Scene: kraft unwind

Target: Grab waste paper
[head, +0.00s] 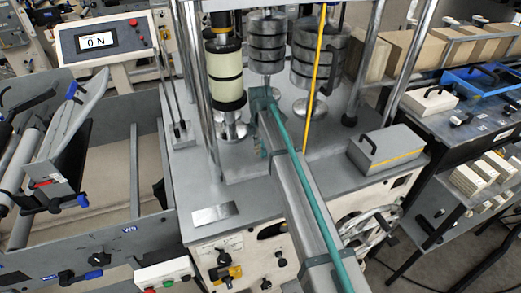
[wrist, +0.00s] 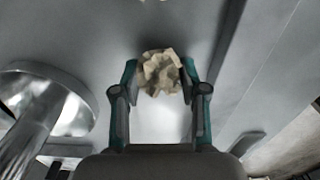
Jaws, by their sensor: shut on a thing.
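The waste paper (wrist: 160,73) is a crumpled tan ball in the wrist view. It sits between the two fingertips of my gripper (wrist: 158,80), and the gripper is shut on it. A grey metal surface lies behind the paper; I cannot tell whether the paper touches it. In the head view my teal and grey arm reaches from the bottom right up to the machine's grey deck. There my gripper is largely hidden by the arm, and the paper does not show.
A metal post with a round base (wrist: 45,105) stands left of my gripper in the wrist view. In the head view, stacked cylinders (head: 222,75) and metal weights (head: 266,42) stand behind my gripper. A grey box with a handle (head: 386,148) sits to the right. A yellow rod (head: 315,85) rises nearby.

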